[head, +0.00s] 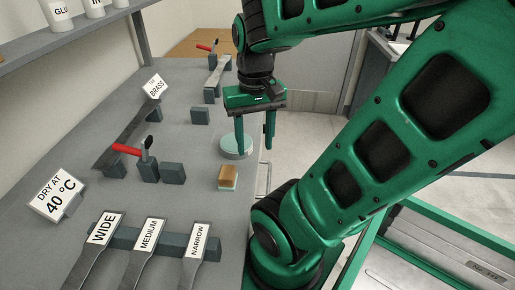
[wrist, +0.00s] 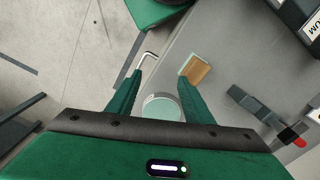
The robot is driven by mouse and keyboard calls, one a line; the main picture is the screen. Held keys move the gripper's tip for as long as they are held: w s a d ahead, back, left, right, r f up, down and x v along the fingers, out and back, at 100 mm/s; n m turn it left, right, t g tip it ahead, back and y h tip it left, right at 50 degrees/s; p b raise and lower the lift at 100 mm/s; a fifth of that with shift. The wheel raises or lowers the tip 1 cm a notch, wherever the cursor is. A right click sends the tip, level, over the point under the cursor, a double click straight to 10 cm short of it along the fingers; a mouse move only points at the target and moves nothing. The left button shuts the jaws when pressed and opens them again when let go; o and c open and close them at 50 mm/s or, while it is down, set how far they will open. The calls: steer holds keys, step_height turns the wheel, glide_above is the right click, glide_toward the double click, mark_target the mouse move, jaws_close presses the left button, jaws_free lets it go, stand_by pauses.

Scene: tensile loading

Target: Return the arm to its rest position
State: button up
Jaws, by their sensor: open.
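My green gripper (head: 255,133) hangs from my arm above the right edge of the grey bench (head: 185,120). Its two fingers point down and are spread, with nothing held between them. In the wrist view my gripper (wrist: 160,82) also shows its fingers apart. A pale green round disc (head: 233,148) lies on the bench below and just left of the fingers in the head view. The disc (wrist: 162,108) shows between the fingers in the wrist view.
A wood-topped block (head: 228,176) stands near the bench edge. A red-handled clamp (head: 130,150), dark blocks (head: 172,172), a "BRASS" sign (head: 154,86) and the labelled "WIDE" (head: 102,228), "MEDIUM" (head: 148,234) and "NARROW" (head: 197,240) pieces occupy the bench. Open floor (head: 310,140) lies right.

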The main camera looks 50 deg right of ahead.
steer(key=shift+s+a+f, duration=0.1)
steer(key=shift+s+f, duration=0.25)
steer(key=shift+s, duration=0.25)
steer(key=shift+s+a+f, duration=0.1)
steer(key=shift+s+f, duration=0.2)
steer(key=shift+s, duration=0.3)
stand_by(0.4)
